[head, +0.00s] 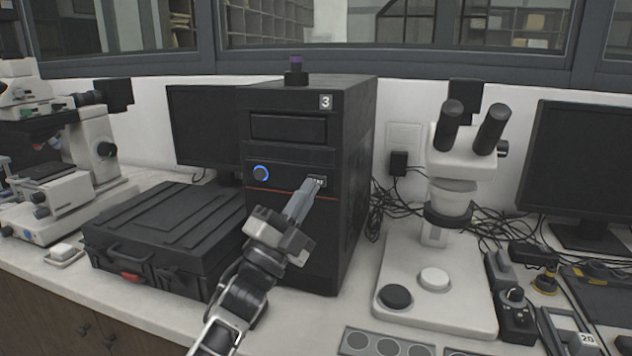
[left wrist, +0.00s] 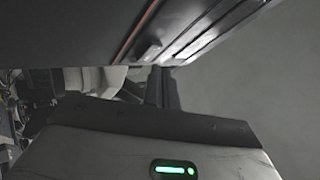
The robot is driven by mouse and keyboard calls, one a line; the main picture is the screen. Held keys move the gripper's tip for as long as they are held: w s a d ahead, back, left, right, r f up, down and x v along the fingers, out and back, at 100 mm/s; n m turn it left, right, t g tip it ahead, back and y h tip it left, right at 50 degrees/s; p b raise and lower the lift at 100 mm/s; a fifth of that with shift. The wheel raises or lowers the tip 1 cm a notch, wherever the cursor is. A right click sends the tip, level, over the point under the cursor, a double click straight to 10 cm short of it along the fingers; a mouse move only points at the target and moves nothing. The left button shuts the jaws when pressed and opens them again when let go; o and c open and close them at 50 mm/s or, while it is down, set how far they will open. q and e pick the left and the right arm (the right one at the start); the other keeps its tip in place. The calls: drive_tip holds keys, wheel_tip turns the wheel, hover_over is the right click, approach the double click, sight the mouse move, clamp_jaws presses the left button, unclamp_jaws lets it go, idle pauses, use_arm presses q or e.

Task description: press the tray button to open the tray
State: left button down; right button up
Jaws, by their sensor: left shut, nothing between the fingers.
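The black mounting press (head: 285,225) is a tall box marked 3, with a dark recessed panel (head: 288,127) in its upper front. A blue-ringed round button (head: 261,173) sits below that panel on the left. A small pale-marked control (head: 318,180) sits on the right. My left gripper (head: 312,187) is shut and empty, its fingertips at or very close to this control and partly covering it. Contact is hard to tell. In the left wrist view, the press's dark face with a red line (left wrist: 135,28) fills the top. My right gripper is out of view.
A black case (head: 165,235) lies left of the press. A purple-topped item (head: 295,66) stands on the press. A microscope (head: 440,270) stands to the right, with cables behind it. A grey holder with round wells (head: 385,342) lies at the front edge.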

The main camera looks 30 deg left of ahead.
use_arm(q)
drive_tip(key=shift+w+a+h, duration=0.1)
drive_tip(key=shift+w+h, duration=0.2)
drive_tip(key=shift+w, duration=0.1)
drive_tip(key=shift+w+a+b, duration=0.1)
drive_tip(key=shift+w+b, duration=0.2)
idle(0.6)
drive_tip(key=shift+s+d, duration=0.2)
drive_tip(key=shift+s, duration=0.55)
drive_tip(key=shift+s+d+p, duration=0.2)
drive_tip(key=shift+s+p, duration=0.05)
drive_tip(key=shift+s, duration=0.55)
drive_tip(key=shift+s+d+p, duration=0.2)
drive_tip(key=shift+s+p, duration=0.05)
drive_tip(key=shift+s, duration=0.6)
drive_tip(key=shift+s+d+p, duration=0.2)
drive_tip(key=shift+s+p, duration=0.05)
drive_tip(key=shift+s, duration=0.55)
